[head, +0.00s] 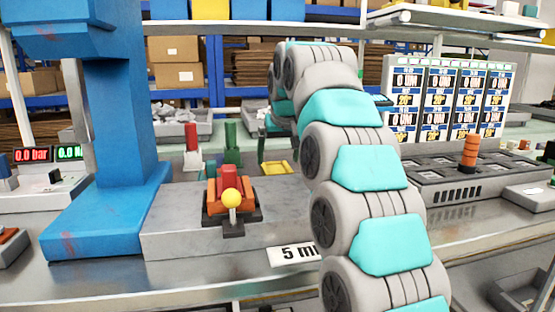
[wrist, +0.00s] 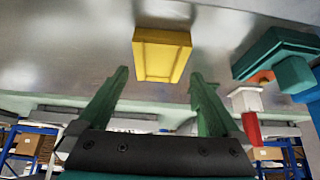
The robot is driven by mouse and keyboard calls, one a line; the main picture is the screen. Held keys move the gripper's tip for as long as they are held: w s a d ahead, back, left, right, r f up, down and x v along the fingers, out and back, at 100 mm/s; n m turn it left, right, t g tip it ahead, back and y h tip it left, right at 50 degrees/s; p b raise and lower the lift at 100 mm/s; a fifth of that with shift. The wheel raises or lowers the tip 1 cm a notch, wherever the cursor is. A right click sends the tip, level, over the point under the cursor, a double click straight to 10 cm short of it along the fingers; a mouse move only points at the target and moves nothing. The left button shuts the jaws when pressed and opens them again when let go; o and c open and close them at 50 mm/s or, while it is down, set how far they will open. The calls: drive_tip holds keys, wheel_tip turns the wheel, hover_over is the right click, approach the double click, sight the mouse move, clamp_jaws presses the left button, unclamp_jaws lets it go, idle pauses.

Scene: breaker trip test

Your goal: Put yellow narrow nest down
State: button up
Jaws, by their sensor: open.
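The yellow narrow nest (wrist: 162,56) is a small, shallow yellow tray. In the wrist view it lies on the grey metal bench top, just ahead of my gripper (wrist: 160,76). The two green fingers are spread apart, one to each side of the nest's near end, with gaps between, and hold nothing. In the head view the nest (head: 278,168) shows small behind the bench fixtures, left of my arm.
A blue press column (head: 120,120) and an orange fixture with a yellow-knobbed lever (head: 231,198) stand nearer. A grey panel (head: 465,175) is at right.

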drive_tip(key=v, duration=0.8)
idle(0.4)
